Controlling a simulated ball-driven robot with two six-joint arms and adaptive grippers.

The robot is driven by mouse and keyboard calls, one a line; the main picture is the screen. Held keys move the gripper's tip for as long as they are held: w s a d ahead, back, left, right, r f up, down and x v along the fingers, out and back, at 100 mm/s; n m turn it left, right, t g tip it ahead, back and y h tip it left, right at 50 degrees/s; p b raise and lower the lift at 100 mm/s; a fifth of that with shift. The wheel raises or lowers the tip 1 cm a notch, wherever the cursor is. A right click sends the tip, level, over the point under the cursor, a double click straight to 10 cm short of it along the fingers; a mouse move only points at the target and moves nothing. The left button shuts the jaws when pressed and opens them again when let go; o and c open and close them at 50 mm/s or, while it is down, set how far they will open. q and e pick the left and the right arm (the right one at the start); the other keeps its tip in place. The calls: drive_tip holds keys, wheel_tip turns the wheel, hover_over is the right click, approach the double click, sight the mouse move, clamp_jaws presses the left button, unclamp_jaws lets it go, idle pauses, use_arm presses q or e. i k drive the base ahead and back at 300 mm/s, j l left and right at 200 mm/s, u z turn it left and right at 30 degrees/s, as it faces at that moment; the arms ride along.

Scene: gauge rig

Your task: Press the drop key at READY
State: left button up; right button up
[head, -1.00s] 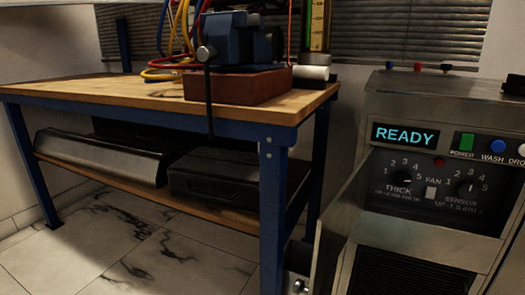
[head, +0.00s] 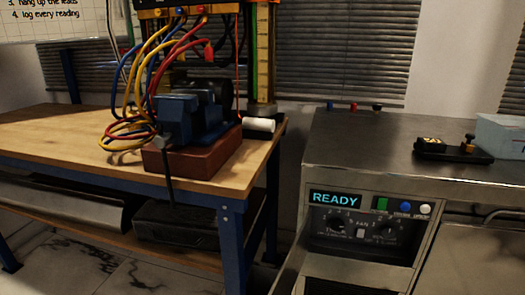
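The display (head: 335,199) on the front of the grey machine reads READY in cyan letters. To its right is a row of keys: a green POWER key (head: 382,204), a blue WASH key (head: 405,206) and a white drop key (head: 425,209). The labels under the keys are too small to read now; the earlier frame shows POWER, WASH and a cut-off DRO. Neither of my grippers is in view, and nothing touches the keys.
The grey machine (head: 350,150) has a clear top at the left; a black key-like device (head: 455,150) and a pale blue box (head: 500,135) stand at its right. A wooden workbench (head: 60,135) at the left carries a blue vise (head: 190,115) and coloured leads (head: 135,120).

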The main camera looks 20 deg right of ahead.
sight(424, 209)
drive_tip(key=z, duration=1.55)
